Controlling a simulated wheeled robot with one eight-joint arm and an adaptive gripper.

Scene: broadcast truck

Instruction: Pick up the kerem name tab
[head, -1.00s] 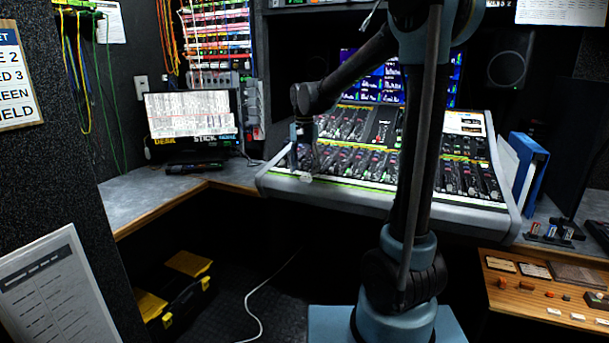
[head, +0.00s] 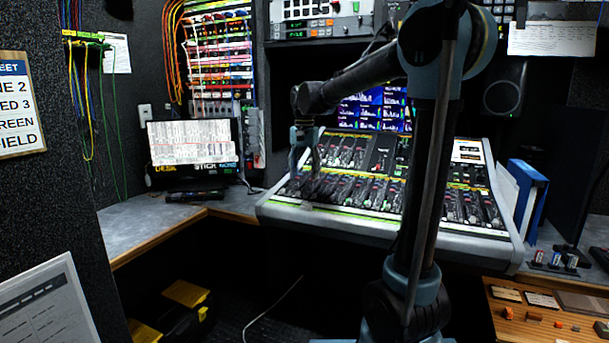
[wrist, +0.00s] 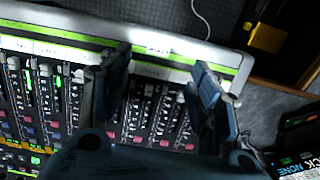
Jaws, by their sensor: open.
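My gripper (head: 304,198) hangs over the front-left edge of the mixing console; in the wrist view its two fingers (wrist: 162,64) are apart with nothing held between them. A pale label strip (wrist: 150,72) with small dark lettering runs across the console between the fingers. It is too blurred to read, so I cannot tell whether it is the kerem name tab. A small bright white patch (wrist: 158,50) shows on the console's front edge, just beyond the strip. No tab is readable in the head view.
The console (head: 350,222) has faders and knobs close around the fingers. A blue binder (head: 531,195) stands to the right. A yellow and black case (head: 188,293) lies on the floor below.

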